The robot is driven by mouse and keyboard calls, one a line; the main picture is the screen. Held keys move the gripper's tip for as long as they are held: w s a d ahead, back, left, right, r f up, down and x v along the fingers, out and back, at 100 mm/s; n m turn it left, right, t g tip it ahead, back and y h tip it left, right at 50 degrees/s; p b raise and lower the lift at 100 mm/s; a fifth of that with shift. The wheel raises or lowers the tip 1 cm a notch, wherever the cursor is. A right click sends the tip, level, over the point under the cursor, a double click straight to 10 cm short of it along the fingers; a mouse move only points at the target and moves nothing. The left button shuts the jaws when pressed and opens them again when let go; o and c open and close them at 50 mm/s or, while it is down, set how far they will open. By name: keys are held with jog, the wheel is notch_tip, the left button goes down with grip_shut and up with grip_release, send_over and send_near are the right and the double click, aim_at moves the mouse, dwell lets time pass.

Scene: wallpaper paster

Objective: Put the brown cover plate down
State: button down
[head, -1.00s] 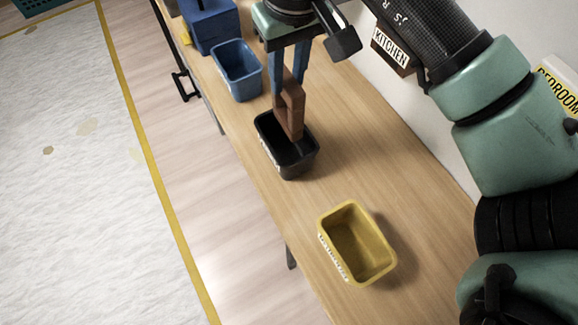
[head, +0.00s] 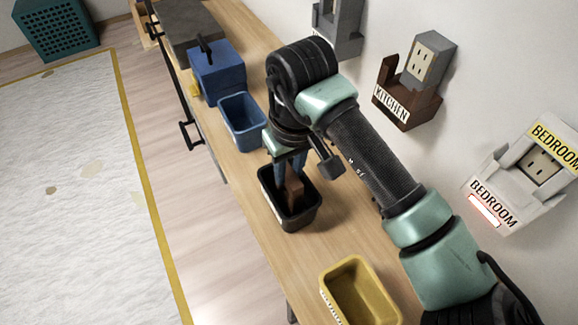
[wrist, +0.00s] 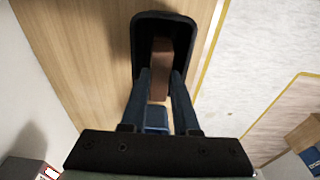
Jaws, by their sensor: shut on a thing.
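My gripper (head: 288,172) points down over the black bin (head: 300,217) on the wooden bench. Its blue fingers are shut on the brown cover plate (head: 294,191), which hangs upright with its lower part inside the bin's opening. In the wrist view the plate (wrist: 161,65) sits between the two fingertips (wrist: 160,85), with the black bin (wrist: 140,45) around its far part. Whether the plate touches the bin floor is hidden.
A blue bin (head: 243,124) stands just behind the black one, and a yellow bin (head: 350,285) in front. A blue box (head: 217,72) stands farther back. The wall carries a brown KITCHEN holder (head: 405,103) and a pale BEDROOM holder (head: 500,180).

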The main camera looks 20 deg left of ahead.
jog(key=shift+f, duration=0.15)
jog(key=c, duration=0.7)
grip_release()
jog(key=shift+o, duration=0.2)
notch_tip(320, 180, up, 12)
jog(key=d, duration=0.1)
jog(key=shift+s+r, duration=0.2)
jog(key=shift+s, duration=0.25)
